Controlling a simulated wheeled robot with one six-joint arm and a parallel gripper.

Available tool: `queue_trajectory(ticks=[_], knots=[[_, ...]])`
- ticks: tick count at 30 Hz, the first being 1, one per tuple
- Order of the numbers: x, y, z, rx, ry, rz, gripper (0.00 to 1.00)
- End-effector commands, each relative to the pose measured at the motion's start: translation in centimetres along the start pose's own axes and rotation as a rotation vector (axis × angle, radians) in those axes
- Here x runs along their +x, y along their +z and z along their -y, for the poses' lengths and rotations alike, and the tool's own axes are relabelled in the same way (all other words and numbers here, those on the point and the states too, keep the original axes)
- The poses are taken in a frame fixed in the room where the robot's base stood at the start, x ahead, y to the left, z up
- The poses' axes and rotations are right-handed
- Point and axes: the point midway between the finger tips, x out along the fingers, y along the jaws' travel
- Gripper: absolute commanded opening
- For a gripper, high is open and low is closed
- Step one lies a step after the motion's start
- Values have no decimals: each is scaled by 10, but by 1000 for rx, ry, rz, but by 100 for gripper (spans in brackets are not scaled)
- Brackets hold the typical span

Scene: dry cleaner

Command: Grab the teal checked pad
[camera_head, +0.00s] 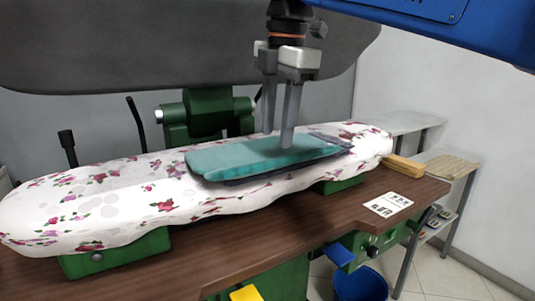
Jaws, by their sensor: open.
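A teal pad (235,157) with a darker underside lies flat on the flowered pressing board (110,205). Its checks are hard to make out at this size. My gripper (277,138) points down over the middle of the pad, with its two grey fingers apart and nothing seen between them. The front fingertip overlaps the pad in the picture; I cannot tell whether it touches. A small part of the pad is hidden behind the fingers.
A large grey upper press plate (150,45) hangs behind and above the board. A wooden handle (404,166) sticks out at the board's right end. The brown table (330,216) bears a white printed card (388,204). A blue bin (360,284) stands below on the floor.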

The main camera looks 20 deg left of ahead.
Motion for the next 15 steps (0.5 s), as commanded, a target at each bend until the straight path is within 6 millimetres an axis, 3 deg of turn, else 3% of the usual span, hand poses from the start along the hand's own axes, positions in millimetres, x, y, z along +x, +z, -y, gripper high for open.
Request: queue_trajectory(ticks=[8, 15], knots=[[18, 0, 0, 0, -1, 0, 42], [50, -3, -1, 1, -2, 0, 42]])
